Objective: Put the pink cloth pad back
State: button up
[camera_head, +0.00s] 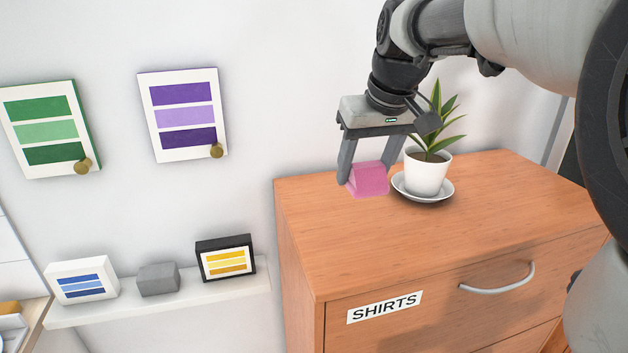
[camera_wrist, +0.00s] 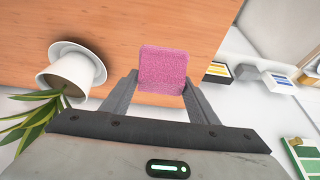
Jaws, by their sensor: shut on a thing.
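The pink cloth pad (camera_head: 368,180) is a small pink block with a fuzzy surface. My gripper (camera_head: 369,178) is shut on it, pointing down over the back left part of the wooden dresser top (camera_head: 330,230). In the wrist view the pad (camera_wrist: 163,68) sits between the two fingertips of my gripper (camera_wrist: 163,85), with the wood behind it. I cannot tell whether the pad touches the dresser top or hangs just above it.
A potted plant (camera_head: 427,174) on a saucer (camera_head: 425,196) stands close to the right of my gripper. The dresser's front has a SHIRTS label (camera_head: 384,307) and a handle (camera_head: 497,279). A white wall shelf (camera_head: 190,300) holds small frames and a grey block (camera_head: 158,280). The dresser's front top is clear.

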jog(key=shift+w+f, duration=0.1)
jog(key=shift+f, duration=0.1)
notch_tip(320, 180, down, 5)
jog(key=shift+f, duration=2.25)
jog(key=shift+f, duration=0.1)
jog(key=shift+f+b, duration=0.15)
jog(key=shift+b, duration=0.25)
jog(key=o, duration=0.9)
jog(key=shift+o, duration=0.2)
